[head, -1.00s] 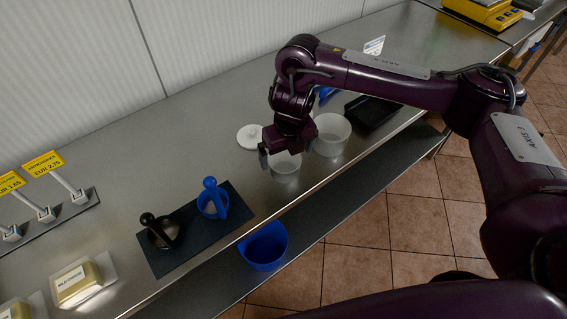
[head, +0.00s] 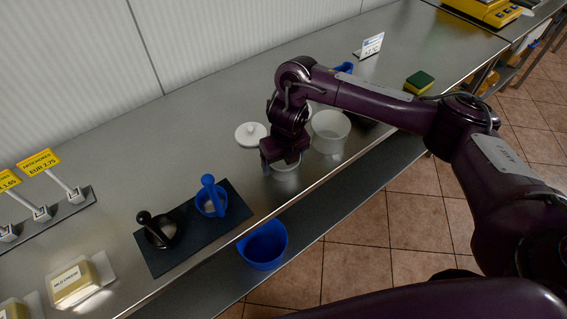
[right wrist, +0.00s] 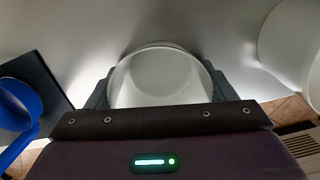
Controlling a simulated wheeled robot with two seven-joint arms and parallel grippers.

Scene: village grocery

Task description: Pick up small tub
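The small tub (head: 287,173) is a white, round, open container on the steel counter near its front edge. My right gripper (head: 283,163) is down over it and hides much of it in the head view. In the right wrist view the tub (right wrist: 160,80) stands between the two grey fingers, one on each side, close to its wall. The fingers are spread wide; I cannot tell whether they touch the tub. My left gripper is not in view.
A larger white tub (head: 330,132) stands close on the right, and a white lid (head: 250,134) lies behind. A dark mat (head: 195,228) with a blue-handled cup (head: 211,199) and a black one (head: 158,231) is left. A blue bin (head: 263,245) sits below the counter edge.

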